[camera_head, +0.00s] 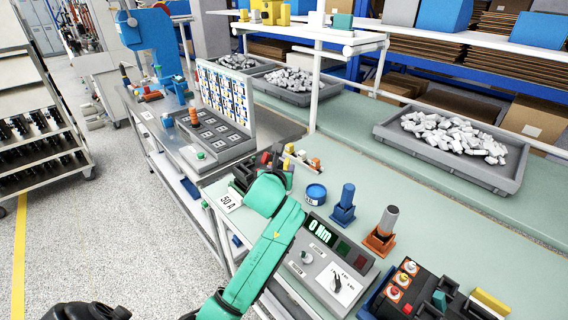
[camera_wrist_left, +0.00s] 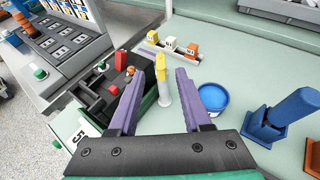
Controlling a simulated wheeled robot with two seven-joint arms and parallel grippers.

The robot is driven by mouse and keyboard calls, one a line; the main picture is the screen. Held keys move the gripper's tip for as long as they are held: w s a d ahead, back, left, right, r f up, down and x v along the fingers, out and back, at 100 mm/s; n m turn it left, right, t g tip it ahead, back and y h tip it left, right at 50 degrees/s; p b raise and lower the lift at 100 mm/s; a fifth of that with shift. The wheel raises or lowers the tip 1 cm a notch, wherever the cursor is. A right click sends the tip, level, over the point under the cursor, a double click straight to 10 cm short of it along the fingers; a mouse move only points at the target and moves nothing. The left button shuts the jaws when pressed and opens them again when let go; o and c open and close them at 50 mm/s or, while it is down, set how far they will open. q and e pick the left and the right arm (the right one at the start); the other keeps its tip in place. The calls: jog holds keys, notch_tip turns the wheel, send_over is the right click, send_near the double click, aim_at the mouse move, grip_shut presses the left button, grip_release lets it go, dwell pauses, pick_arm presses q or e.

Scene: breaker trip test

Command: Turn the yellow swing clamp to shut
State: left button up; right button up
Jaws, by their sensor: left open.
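A yellow upright piece (camera_wrist_left: 161,68) on a pale post (camera_wrist_left: 164,95), which looks like the swing clamp, stands between the jaws in the left wrist view. My left gripper (camera_wrist_left: 159,73) is open, with one purple finger on each side of it. I cannot tell whether either finger touches it. Beside the left finger is a black fixture (camera_wrist_left: 100,102) with red parts. In the head view my teal left arm reaches over the bench to this fixture (camera_head: 240,178) and hides much of the clamp area.
A blue round tub (camera_head: 316,193), a blue holder with a cylinder (camera_head: 344,207) and an orange holder (camera_head: 379,240) stand right of the gripper. A torque display box (camera_head: 322,262) is nearer. Small coloured blocks (camera_wrist_left: 170,45) sit in a rack beyond the clamp.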

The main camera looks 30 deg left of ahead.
aim_at(286, 162)
pick_arm(q)
jog(key=x, duration=0.5)
jog(key=shift+w+f, duration=0.1)
jog(key=shift+w, duration=0.2)
jog(key=shift+w+a+f, duration=0.2)
jog(key=shift+w, duration=0.15)
pick_arm(e)
jog(key=shift+d, duration=0.7)
pick_arm(q)
jog(key=shift+s+d, duration=0.1)
grip_shut()
pick_arm(e)
jog(key=shift+r, duration=0.1)
pick_arm(q)
jog(key=shift+r, duration=0.1)
pick_arm(e)
jog(key=shift+r, duration=0.1)
